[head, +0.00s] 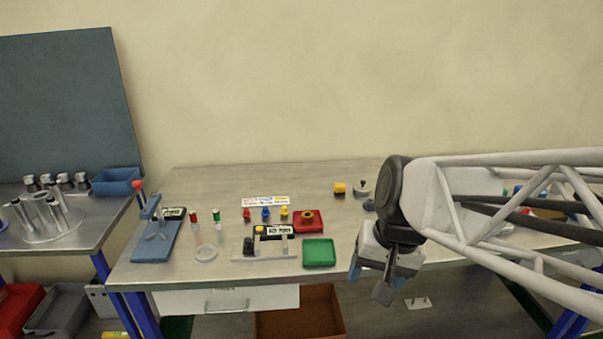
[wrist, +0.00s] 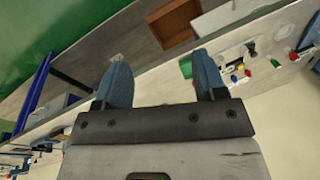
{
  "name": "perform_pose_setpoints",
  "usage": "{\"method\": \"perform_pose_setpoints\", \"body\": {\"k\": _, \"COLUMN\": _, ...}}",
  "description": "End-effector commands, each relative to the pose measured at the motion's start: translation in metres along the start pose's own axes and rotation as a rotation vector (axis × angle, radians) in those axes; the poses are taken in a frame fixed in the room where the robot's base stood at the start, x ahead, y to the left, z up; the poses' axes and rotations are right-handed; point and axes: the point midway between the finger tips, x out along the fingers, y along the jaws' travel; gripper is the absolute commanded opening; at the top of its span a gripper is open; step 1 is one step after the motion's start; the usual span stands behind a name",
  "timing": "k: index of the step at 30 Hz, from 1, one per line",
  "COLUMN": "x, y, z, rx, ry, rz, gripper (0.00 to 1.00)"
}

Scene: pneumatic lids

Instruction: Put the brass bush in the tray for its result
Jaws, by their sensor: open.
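A small brass-coloured ring, which looks like the brass bush (head: 307,217), lies in the red tray (head: 318,228) on the bench. The green tray (head: 319,262) in front of it looks empty; it also shows in the wrist view (wrist: 186,68). A gauge with a small display (head: 274,231) stands on a grey base just left of the trays. Its reading is too small to tell. My gripper (head: 370,283) hangs at the bench's front edge, right of the green tray, pointing down. In the wrist view its two blue fingers (wrist: 162,78) are apart with nothing between them.
Red, blue and yellow knobs (head: 265,213) stand beside a label strip left of the red tray. A blue stand (head: 157,240) and small red- and green-topped items are further left. Bare bench lies between trays and arm.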

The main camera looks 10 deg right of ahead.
Motion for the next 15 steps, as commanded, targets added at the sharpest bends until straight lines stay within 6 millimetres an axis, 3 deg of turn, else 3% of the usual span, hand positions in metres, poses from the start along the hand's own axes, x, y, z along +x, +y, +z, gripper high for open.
{"method": "perform_pose_setpoints", "body": {"k": 6, "x": -0.009, "y": 0.018, "z": 0.032, "rx": -0.169, "ry": 0.078, "rz": 0.093, "gripper": 0.65}}
{"method": "perform_pose_setpoints", "body": {"k": 15, "x": -0.012, "y": 0.028, "z": 0.047, "rx": -0.264, "ry": 0.118, "rz": 0.15, "gripper": 0.65}}
